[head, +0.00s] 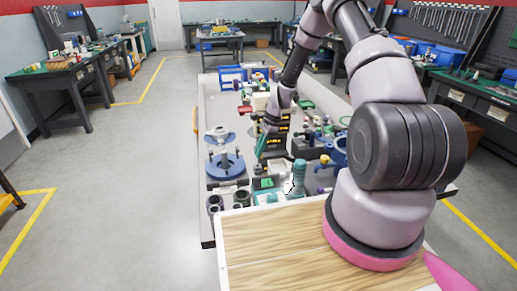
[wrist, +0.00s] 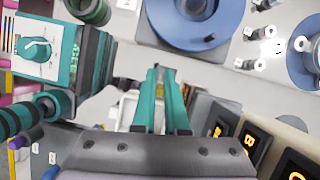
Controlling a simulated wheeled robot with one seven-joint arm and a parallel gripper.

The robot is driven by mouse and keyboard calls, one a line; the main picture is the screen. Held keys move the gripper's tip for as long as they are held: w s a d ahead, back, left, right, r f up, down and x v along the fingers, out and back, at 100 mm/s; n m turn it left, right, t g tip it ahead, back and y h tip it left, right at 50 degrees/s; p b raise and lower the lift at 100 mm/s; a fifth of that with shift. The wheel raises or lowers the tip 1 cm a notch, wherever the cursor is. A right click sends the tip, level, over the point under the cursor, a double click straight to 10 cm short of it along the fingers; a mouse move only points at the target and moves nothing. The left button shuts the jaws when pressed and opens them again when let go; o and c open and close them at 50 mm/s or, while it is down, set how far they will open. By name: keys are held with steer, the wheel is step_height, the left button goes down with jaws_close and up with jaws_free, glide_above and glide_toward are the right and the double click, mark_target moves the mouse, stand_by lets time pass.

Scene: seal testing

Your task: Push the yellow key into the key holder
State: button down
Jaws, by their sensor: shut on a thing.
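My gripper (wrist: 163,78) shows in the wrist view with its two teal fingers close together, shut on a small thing. A narrow yellowish bit, the yellow key (wrist: 166,74), shows between the fingertips; the rest of it is hidden. In the head view my gripper (head: 262,145) is low over the crowded table, and the key cannot be made out there. A pale box-like part (wrist: 127,110) lies behind and left of the fingers in the wrist view. I cannot tell whether it is the key holder, or whether the key touches anything.
A blue round-based device (head: 225,165) stands left of my gripper, and its blue disc (wrist: 188,20) is above the fingers in the wrist view. Dark units with orange digits (wrist: 254,140) stand close on the right. A teal bottle-like thing (head: 299,174) stands nearer. The wooden board (head: 270,245) is bare.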

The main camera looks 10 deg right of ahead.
steer(key=shift+w+a+f+m+t, duration=0.1)
steer(key=shift+w+f+m+t, duration=0.2)
steer(key=shift+f, duration=0.35)
steer(key=shift+w+a+f+m+g, duration=0.1)
steer(key=shift+w+f+m, duration=0.05)
steer(key=shift+f+m, duration=0.4)
steer(key=shift+w+a+f+m+t, duration=0.1)
steer(key=shift+w+f+m+t, duration=0.15)
steer(key=shift+f, duration=0.45)
steer(key=shift+a, duration=0.3)
steer(key=shift+f, duration=0.4)
steer(key=c, duration=0.9)
jaws_free()
steer(key=shift+o, duration=0.2)
